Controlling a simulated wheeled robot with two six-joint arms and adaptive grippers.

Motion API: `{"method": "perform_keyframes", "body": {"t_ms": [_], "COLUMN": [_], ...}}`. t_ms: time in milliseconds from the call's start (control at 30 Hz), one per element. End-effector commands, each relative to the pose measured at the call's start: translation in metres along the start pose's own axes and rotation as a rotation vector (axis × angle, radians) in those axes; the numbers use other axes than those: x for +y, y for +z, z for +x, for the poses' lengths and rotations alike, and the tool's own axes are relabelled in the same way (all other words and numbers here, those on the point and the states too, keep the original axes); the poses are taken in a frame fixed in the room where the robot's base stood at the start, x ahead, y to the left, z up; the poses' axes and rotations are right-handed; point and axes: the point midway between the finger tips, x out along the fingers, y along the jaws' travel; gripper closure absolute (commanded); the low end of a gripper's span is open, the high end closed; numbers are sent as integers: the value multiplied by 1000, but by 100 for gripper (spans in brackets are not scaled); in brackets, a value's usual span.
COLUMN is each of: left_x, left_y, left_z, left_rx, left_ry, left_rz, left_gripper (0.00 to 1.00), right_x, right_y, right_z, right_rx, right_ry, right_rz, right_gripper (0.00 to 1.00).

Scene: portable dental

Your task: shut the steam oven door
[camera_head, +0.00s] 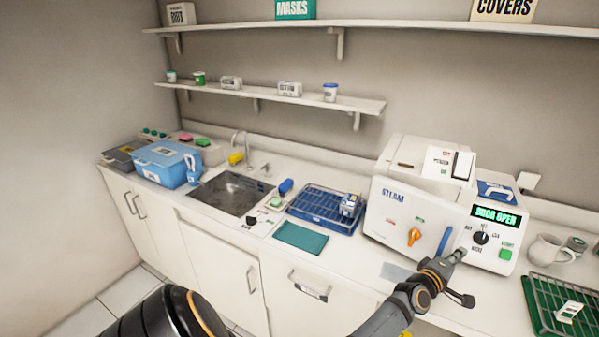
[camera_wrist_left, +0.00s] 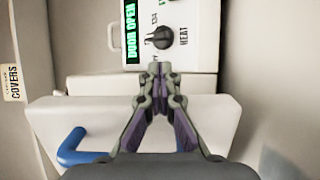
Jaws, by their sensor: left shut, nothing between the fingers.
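The white steam oven (camera_head: 385,210) stands on the counter at the right in the head view. Its green display (camera_head: 496,217) reads "DOOR OPEN". It has an orange knob (camera_head: 414,236) and a blue handle (camera_head: 444,241) on its front. My left gripper (camera_head: 460,254) is shut and empty, close to the right of the blue handle. In the left wrist view the gripper (camera_wrist_left: 155,70) points toward the dial panel (camera_wrist_left: 190,20). A white panel (camera_wrist_left: 215,115) lies behind the fingers, with the blue handle (camera_wrist_left: 72,147) at left. I cannot tell whether the fingers touch the panel.
A blue rack (camera_head: 322,212) and a teal cloth (camera_head: 300,238) lie left of the oven. A white jug (camera_head: 548,250) and a green tray (camera_head: 535,300) are at its right. The sink (camera_head: 230,195) and a blue box (camera_head: 160,165) are farther left.

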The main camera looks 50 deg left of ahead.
Motion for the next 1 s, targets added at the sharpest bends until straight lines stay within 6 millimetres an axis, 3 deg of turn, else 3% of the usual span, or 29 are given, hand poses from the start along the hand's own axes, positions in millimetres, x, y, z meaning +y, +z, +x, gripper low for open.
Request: {"method": "perform_keyframes", "body": {"t_ms": [133,467,1000], "left_x": [4,3,2], "left_y": [-3,-6,-6], "left_z": [9,20,24], "left_rx": [27,71,88], "left_ry": [1,2,3], "left_rz": [1,2,4], "left_gripper": [100,100,100], "right_x": [2,4,4], "right_y": [8,-21,-11], "right_z": [-11,-22,-26], "right_rx": [-13,30,13], "right_ry": [1,3,2], "right_rz": [-1,0,0], "right_gripper": [40,40,40]}}
